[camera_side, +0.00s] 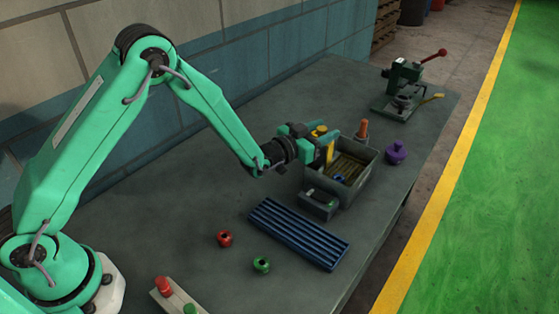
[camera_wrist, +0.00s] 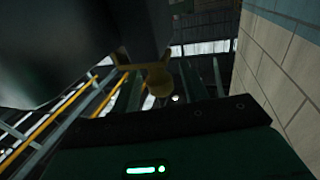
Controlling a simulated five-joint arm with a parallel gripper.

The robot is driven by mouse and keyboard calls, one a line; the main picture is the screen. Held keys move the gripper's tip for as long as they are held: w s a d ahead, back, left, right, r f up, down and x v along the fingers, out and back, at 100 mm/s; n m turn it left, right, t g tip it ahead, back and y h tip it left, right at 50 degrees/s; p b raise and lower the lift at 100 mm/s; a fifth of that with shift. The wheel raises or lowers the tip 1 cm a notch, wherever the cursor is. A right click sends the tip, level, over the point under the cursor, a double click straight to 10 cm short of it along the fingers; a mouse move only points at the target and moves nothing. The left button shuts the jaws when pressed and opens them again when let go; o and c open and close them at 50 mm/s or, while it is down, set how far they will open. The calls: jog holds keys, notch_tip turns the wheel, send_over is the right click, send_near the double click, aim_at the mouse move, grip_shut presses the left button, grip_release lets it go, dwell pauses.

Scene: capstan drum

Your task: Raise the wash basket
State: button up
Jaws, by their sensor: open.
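A grey open-topped tank (camera_side: 364,178) stands on the bench. Inside it lies a brownish slatted piece (camera_side: 351,165), which looks like the wash basket, with a small blue ring (camera_side: 340,178) on it. My gripper (camera_side: 325,146) is at the tank's left rear side, jaws open. A yellow knob-like part (camera_side: 319,130) shows at the jaws. In the wrist view the yellow part (camera_wrist: 158,82) appears between the two fingers; I cannot tell whether they touch it. The gripper hides part of the tank's left rim, and any rope or drum there is unclear.
A small dark grey block (camera_side: 320,204) sits before the tank, near a blue ribbed tray (camera_side: 298,232). An orange peg (camera_side: 362,130), a purple knob (camera_side: 396,152) and a green press (camera_side: 404,82) stand beyond.

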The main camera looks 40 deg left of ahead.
jog(key=shift+c, duration=0.2)
grip_shut()
jog(key=shift+r, duration=3.15)
jog(key=shift+o, duration=0.2)
grip_release()
jog(key=shift+f, duration=0.1)
jog(key=shift+s, duration=0.1)
jog(key=v, duration=0.7)
jog(key=shift+s+a, duration=0.15)
jog(key=shift+s, duration=0.1)
